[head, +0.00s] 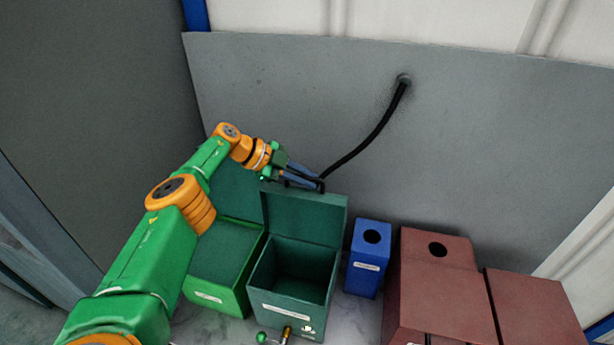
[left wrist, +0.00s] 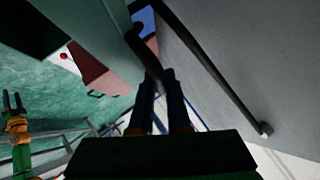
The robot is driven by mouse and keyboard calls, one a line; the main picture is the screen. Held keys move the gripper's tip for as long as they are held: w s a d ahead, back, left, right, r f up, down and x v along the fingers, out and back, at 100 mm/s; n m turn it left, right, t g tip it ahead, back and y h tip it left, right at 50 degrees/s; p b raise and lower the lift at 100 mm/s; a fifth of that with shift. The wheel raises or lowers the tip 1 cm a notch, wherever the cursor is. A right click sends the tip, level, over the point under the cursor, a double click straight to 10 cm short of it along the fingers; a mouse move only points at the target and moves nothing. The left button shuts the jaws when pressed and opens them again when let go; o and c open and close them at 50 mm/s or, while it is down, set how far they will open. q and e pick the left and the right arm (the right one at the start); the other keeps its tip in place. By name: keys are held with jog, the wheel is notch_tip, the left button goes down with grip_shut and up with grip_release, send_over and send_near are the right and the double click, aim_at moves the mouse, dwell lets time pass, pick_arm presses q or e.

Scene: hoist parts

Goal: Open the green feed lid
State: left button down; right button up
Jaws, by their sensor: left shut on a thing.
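The dark green lid (head: 305,217) stands raised, roughly upright, at the back of a dark green bin (head: 290,300) with a white label on its front. The bin's inside shows open and dark. My left gripper (head: 308,183) is at the lid's top edge. In the left wrist view, my left gripper (left wrist: 163,80) is shut on a black bar (left wrist: 143,52), which looks like the lid's handle. My right gripper (left wrist: 13,103) shows small at the left of the wrist view, with its prongs apart and nothing between them.
A bright green bin (head: 215,298) stands left of the dark green bin, partly hidden by my left arm. A blue bin (head: 368,262) and reddish-brown boxes (head: 440,285) stand to the right. A black cable (head: 375,133) runs from the grey wall panel (head: 300,95) down towards my left gripper.

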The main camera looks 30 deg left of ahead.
pick_arm(q)
jog(key=shift+w, duration=0.2)
jog(key=c, duration=0.9)
grip_release()
jog(key=shift+s, duration=0.1)
jog(key=shift+r, duration=0.1)
jog(key=p+v, duration=0.2)
jog(key=shift+a+r, duration=0.2)
jog(key=shift+r, duration=0.1)
jog(key=b+v, duration=0.1)
jog(key=v, duration=0.3)
jog(key=shift+s+a+f, duration=0.15)
jog(key=shift+s+a, duration=0.05)
jog(key=shift+s, duration=0.2)
